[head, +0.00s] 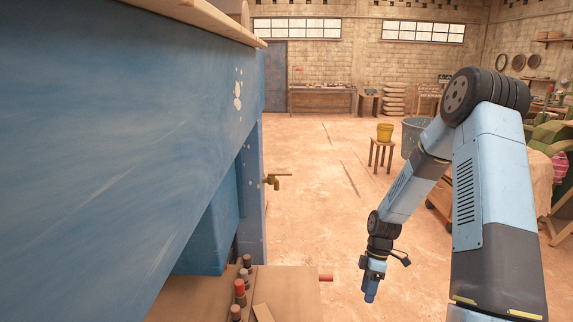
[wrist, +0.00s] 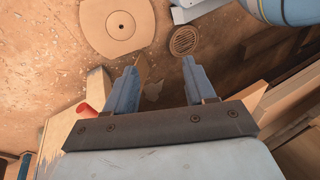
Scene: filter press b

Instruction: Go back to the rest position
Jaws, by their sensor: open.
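My gripper (head: 371,288) hangs at the end of my blue arm, in the lower middle of the head view, pointing down over the floor. In the wrist view my gripper (wrist: 158,88) shows two blue fingers set apart with nothing between them. The floor shows beyond the fingertips. No object is held.
A large blue machine (head: 110,130) fills the left side, with a brass tap (head: 272,181). A yellow bucket (head: 385,132) stands on a stool (head: 381,152). The middle floor (head: 325,190) is clear.

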